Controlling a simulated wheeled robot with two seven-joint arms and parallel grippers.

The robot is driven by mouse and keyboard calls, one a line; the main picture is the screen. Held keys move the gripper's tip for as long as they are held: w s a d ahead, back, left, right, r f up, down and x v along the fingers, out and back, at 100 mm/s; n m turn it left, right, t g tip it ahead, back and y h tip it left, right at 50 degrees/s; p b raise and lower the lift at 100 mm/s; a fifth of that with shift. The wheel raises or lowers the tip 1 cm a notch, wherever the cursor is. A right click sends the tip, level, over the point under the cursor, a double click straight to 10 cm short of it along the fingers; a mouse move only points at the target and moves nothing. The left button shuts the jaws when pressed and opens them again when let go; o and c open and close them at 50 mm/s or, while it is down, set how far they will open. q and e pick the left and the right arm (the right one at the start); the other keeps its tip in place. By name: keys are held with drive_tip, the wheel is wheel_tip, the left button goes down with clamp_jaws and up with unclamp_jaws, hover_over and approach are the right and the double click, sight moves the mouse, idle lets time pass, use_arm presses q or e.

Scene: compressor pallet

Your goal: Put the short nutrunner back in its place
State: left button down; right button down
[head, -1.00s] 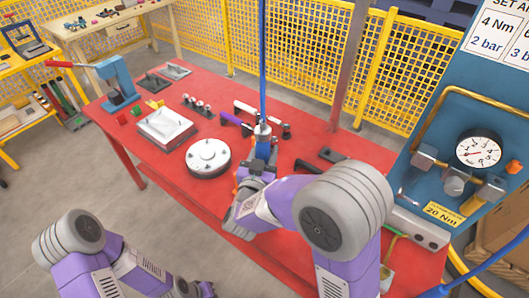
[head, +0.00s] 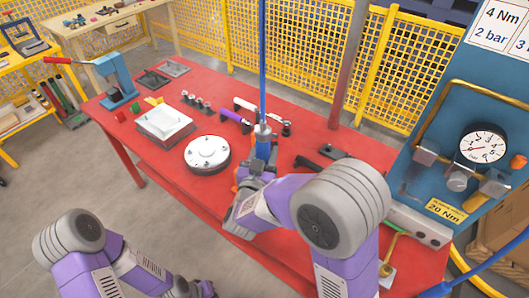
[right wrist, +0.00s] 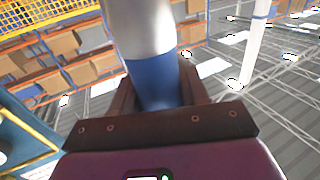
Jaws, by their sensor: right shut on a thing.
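The nutrunner (head: 263,145) has a blue body and a silver-grey top, and it hangs upright below a blue hose (head: 262,70). My right gripper (head: 258,167) is shut on its body, over the front middle of the red table. In the right wrist view the tool (right wrist: 155,82) stands between the dark jaws (right wrist: 155,110), silver part above blue. Its lower end is hidden by my gripper and arm in the head view. I cannot tell whether it touches the table. My left arm is folded at the bottom left, and its gripper is out of view.
A round white fixture (head: 207,155) stands left of the tool. Purple-and-white wrench-like tools (head: 237,117) lie behind it, and a black holder (head: 328,152) lies to the right. A white tray-like block (head: 165,124) and a blue press (head: 117,80) stand further left. A blue gauge panel (head: 440,185) stands at right.

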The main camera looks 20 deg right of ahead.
drive_tip(key=shift+f+b, duration=3.2)
drive_tip(key=shift+f, duration=0.75)
idle(0.5)
drive_tip(key=shift+c, duration=2.4)
unclamp_jaws()
drive_tip(key=shift+s+f, duration=0.1)
drive_tip(key=p+v, duration=0.1)
drive_tip(key=v, duration=0.6)
drive_tip(key=shift+s+a, duration=0.2)
